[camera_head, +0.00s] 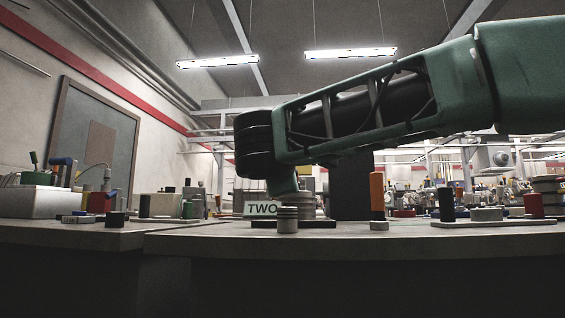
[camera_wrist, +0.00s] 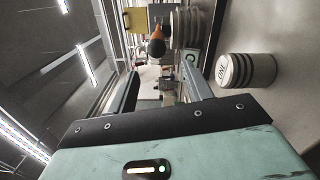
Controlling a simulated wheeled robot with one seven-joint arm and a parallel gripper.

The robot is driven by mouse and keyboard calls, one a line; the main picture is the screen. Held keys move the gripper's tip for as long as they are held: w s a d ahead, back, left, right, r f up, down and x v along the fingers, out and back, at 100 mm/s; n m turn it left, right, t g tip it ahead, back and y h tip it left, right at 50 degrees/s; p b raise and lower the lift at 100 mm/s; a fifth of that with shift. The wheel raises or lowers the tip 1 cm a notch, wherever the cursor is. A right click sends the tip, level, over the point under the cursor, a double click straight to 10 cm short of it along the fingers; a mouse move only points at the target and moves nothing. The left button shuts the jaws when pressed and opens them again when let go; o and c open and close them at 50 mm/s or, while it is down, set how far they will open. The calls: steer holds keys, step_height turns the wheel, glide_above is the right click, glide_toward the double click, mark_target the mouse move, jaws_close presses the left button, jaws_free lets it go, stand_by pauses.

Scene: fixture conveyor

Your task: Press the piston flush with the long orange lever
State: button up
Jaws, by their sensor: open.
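My gripper (camera_wrist: 161,72) is open, its two fingers apart with nothing between them. In the wrist view, which is turned on its side, an orange rounded end with a dark part (camera_wrist: 156,46) shows ahead of the fingers, apart from them; it may be the lever. In the head view an upright orange bar (camera_head: 377,190) stands right of my arm; I cannot tell if it is the same thing. My arm hides much of the middle, and the fingers do not show there. I cannot single out the piston with certainty.
A ridged grey cylinder (camera_head: 288,218) stands near the table's front edge (camera_head: 350,243) beside a "TWO" sign (camera_head: 262,208). Blocks and a black post (camera_head: 446,203) stand at right.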

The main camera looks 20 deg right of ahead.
steer(key=shift+v, duration=1.75)
